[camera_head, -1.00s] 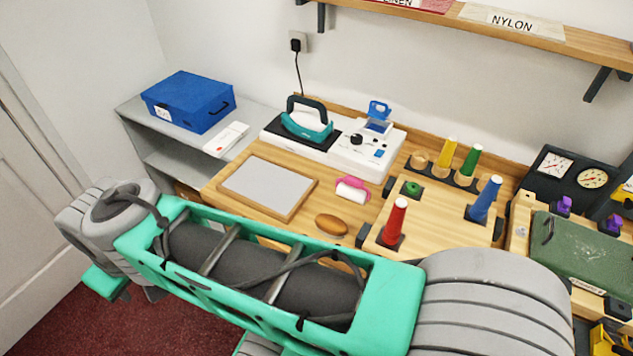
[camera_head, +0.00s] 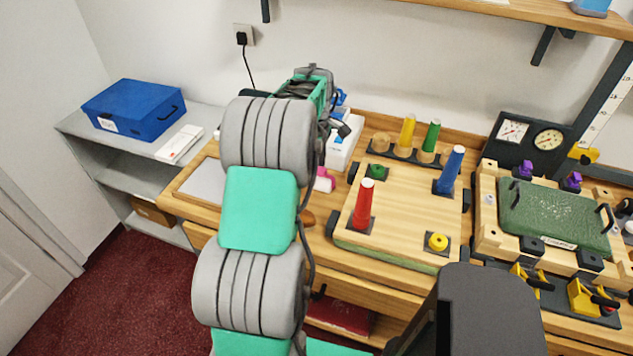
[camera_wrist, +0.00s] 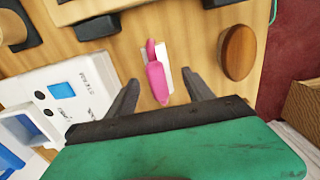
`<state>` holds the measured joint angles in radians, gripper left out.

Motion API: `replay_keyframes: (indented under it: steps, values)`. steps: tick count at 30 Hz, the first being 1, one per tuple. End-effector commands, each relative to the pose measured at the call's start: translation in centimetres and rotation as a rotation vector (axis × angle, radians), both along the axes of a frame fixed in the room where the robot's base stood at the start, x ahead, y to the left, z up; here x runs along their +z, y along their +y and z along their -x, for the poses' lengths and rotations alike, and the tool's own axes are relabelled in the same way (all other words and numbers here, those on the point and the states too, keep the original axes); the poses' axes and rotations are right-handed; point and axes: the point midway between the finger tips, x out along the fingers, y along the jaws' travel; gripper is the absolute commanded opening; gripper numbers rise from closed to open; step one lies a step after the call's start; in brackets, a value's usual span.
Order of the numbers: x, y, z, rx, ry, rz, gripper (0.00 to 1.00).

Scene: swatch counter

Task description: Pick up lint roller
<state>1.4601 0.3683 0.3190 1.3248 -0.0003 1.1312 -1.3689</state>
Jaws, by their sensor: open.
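The lint roller (camera_wrist: 157,77) has a pink handle and a white roll. It lies on the wooden counter in the wrist view, ahead of and between the two dark fingers. My gripper (camera_wrist: 162,84) is open and empty, with a finger on each side of the lint roller's near end. I cannot tell how high the fingers are above the counter.
A brown wooden oval (camera_wrist: 238,52) lies right of the roller in the wrist view. A white device (camera_wrist: 62,97) is at left. In the head view, a pegboard with a red cone (camera_head: 363,205) stands right of my arm, and a blue box (camera_head: 133,108) sits at left.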

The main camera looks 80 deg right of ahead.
Motion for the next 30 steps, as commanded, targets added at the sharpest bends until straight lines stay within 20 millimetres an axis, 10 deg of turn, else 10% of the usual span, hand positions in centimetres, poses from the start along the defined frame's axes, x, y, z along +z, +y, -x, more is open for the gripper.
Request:
replay_keyframes:
  steps: [9, 17, 30]
  values:
    - [-5.0, -0.3, 0.0, -0.002, 0.000, -0.001, 0.61]
    - [-5.6, -0.3, 0.0, -0.002, 0.000, 0.001, 0.61]
    - [-5.5, -0.3, 0.0, -0.002, 0.000, 0.002, 0.25]
